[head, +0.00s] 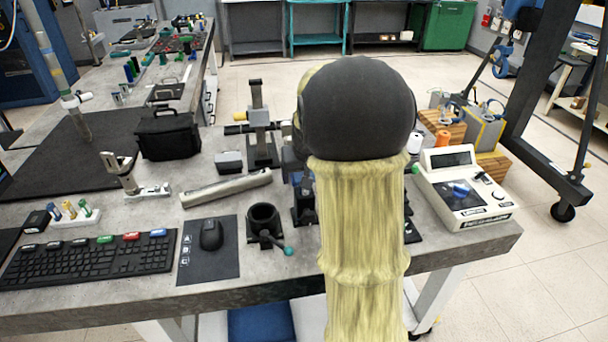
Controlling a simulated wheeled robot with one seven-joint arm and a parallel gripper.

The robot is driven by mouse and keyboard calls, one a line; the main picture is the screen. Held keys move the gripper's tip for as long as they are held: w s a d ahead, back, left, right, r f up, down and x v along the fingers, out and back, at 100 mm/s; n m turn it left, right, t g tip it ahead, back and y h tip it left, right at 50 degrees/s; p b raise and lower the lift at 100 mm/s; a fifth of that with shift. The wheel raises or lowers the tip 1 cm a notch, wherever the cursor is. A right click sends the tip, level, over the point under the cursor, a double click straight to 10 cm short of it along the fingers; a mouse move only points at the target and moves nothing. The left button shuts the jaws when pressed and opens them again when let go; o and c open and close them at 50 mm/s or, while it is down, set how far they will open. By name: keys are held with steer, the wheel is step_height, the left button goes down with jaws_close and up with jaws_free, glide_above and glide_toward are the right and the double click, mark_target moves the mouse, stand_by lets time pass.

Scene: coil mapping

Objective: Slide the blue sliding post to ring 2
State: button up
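My arm, in a pale yellow sleeve with a dark grey rounded joint, fills the middle of the head view. My gripper is hidden behind it, so its fingers cannot be seen. No blue sliding post and no numbered ring can be made out with certainty. A dark fixture with a little blue on it (304,205) shows partly at the left edge of my arm; the rest of it is hidden. A white instrument (449,205) with a dark screen and small blue parts (459,190) on its top stands right of my arm.
The grey bench (330,272) holds a keyboard (85,258), a mouse (211,234), a black cup-like holder with a teal-tipped lever (264,226), a metal bar (226,187), an upright stand (261,130) and a black bag (168,136). Wood-and-metal blocks (484,131) stand at the back right.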

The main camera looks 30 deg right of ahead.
steer(key=p+v, duration=0.2)
steer(key=v, duration=1.5)
steer(key=shift+r, duration=0.2)
steer(key=shift+a, duration=0.1)
steer(key=s+a+f+n+g, duration=0.1)
steer(key=s+a+f, duration=0.3)
steer(key=f, duration=0.3)
steer(key=s+a+f+n+y, duration=0.1)
steer(key=s+a+f, duration=0.35)
steer(key=f, duration=0.25)
steer(key=s+a+f+n+g, duration=0.1)
steer(key=s+a+f, duration=0.35)
steer(key=f, duration=0.25)
steer(key=w+p+v, duration=0.2)
steer(key=p+v, duration=1.1)
steer(key=shift+w+r, duration=0.55)
steer(key=shift+w, duration=0.15)
steer(key=shift+f, duration=0.1)
